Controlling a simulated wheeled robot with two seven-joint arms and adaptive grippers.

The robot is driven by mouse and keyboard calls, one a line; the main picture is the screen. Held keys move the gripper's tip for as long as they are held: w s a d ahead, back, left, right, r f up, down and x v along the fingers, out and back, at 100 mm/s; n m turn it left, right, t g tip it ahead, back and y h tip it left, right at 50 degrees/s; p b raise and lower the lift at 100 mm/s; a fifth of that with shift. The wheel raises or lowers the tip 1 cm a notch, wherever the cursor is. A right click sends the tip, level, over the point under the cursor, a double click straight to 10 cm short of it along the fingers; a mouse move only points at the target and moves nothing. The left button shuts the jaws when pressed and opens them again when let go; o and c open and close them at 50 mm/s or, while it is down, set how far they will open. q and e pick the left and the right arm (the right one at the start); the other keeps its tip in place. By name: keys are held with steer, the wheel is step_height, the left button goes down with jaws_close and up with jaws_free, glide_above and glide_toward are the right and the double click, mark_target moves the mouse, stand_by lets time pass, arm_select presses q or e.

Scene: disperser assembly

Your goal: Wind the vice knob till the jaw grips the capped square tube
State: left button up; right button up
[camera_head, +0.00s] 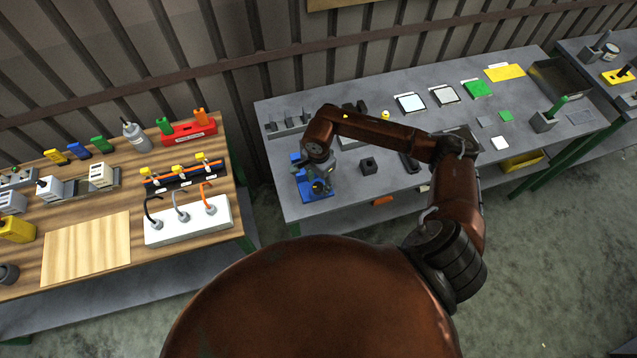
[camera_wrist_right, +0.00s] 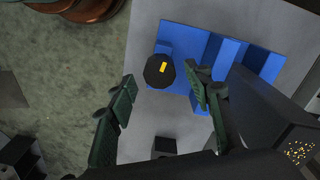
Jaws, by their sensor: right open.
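The blue vice (camera_head: 316,191) sits at the near left corner of the grey table, partly hidden under my right gripper (camera_head: 319,178). In the right wrist view the vice (camera_wrist_right: 183,38) shows its blue jaws and its round black knob (camera_wrist_right: 159,71) with a yellow mark. My right gripper (camera_wrist_right: 161,80) is open. Its green fingers spread to the left and right of the knob in that view, with gaps on both sides; I cannot tell the height between them. I cannot make out the capped square tube in the vice. My left gripper is not in view.
A small dark block (camera_head: 368,166) stands on the grey table (camera_head: 440,115) right of the vice. Coloured pads and trays lie farther right. A wooden table (camera_head: 130,262) with a white cable box (camera_head: 188,221) stands left, across a floor gap.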

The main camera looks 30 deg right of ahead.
steer(key=shift+f, duration=0.7)
steer(key=shift+c, duration=0.5)
steer(key=c, duration=1)
steer(key=shift+m+b, duration=0.4)
steer(key=shift+b, duration=0.3)
steer(key=shift+c, duration=0.2)
steer(key=o, duration=1.1)
steer(key=shift+o, duration=0.2)
